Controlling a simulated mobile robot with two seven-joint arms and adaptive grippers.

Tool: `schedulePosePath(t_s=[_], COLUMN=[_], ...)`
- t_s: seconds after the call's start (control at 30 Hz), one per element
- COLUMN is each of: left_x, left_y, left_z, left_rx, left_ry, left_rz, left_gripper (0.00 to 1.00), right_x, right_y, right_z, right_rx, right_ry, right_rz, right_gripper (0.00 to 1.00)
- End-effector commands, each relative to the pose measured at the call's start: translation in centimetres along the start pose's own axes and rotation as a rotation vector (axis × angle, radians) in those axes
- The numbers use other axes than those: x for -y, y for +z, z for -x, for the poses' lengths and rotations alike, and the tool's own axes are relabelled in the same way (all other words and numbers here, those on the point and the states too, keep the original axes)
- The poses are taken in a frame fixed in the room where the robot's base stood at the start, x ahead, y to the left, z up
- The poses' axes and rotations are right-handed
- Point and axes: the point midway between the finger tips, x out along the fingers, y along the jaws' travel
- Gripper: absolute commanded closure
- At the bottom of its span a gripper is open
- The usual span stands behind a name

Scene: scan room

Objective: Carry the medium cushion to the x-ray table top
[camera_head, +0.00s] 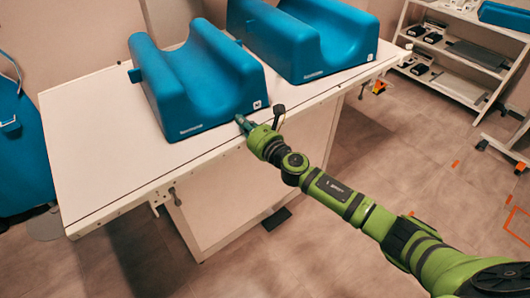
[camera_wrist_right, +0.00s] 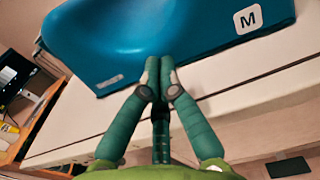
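The medium cushion (camera_head: 205,85) is a blue block with a curved trough, lying on a white table top (camera_head: 95,140). In the right wrist view the cushion (camera_wrist_right: 150,35) shows a white label with the letter M on its front face. My right gripper (camera_head: 242,120) is at the lower front edge of this cushion, left of the label. In the right wrist view its green fingers (camera_wrist_right: 159,68) are closed together, with the tips overlapping the cushion's lower edge. I cannot tell whether they touch it. My left gripper is not in view.
A second, similar blue cushion (camera_head: 305,40) lies to the right on the same table. A white shelf (camera_head: 465,85) with several items stands at the back right. A blue object (camera_head: 22,150) is at the left edge. The table's front left is bare.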

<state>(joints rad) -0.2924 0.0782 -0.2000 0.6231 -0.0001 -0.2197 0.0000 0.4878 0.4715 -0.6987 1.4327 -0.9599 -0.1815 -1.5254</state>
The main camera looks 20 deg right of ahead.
Motion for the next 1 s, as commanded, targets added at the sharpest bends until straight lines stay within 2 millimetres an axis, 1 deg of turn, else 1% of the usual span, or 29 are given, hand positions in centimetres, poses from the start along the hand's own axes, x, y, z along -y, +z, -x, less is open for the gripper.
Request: schedulePosePath(t_s=[0.03,0.13,0.23,0.27,0.33,0.4,0.5,0.57,0.67,0.9,1.0], left_x=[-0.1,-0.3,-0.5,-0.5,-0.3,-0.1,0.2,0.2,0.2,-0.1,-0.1], left_y=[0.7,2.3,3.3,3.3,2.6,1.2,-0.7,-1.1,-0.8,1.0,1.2], left_z=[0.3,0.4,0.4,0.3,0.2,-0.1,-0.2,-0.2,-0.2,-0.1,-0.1], left_rx=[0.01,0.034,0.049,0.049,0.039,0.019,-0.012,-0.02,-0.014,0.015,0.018], left_ry=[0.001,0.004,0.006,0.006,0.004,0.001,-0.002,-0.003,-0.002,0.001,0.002], left_rz=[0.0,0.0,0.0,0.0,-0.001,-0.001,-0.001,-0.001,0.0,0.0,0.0], left_gripper=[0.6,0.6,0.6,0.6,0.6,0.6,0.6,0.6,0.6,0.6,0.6], right_x=[-0.2,-0.2,-0.2,-0.2,-0.3,-0.3,-0.3,-0.3,-0.2,-0.3,-0.3], right_y=[0.0,-0.1,-0.2,-0.2,-0.1,-0.2,-0.1,-0.1,0.0,0.0,0.0], right_z=[1.5,3.8,5.8,6.4,7.5,8.4,9.3,9.5,9.7,9.7,9.7], right_rx=[-0.002,-0.003,-0.003,-0.003,-0.003,-0.003,-0.002,-0.001,0.0,0.0,0.0], right_ry=[0.004,0.005,0.004,0.004,0.005,0.004,0.004,0.004,0.003,0.003,0.004], right_rz=[0.003,0.003,0.002,0.001,0.0,0.0,0.0,-0.001,0.0,0.0,0.0], right_gripper=[1.0,1.0,1.0,1.0,1.0,1.0,1.0,1.0,1.0,1.0,1.0])
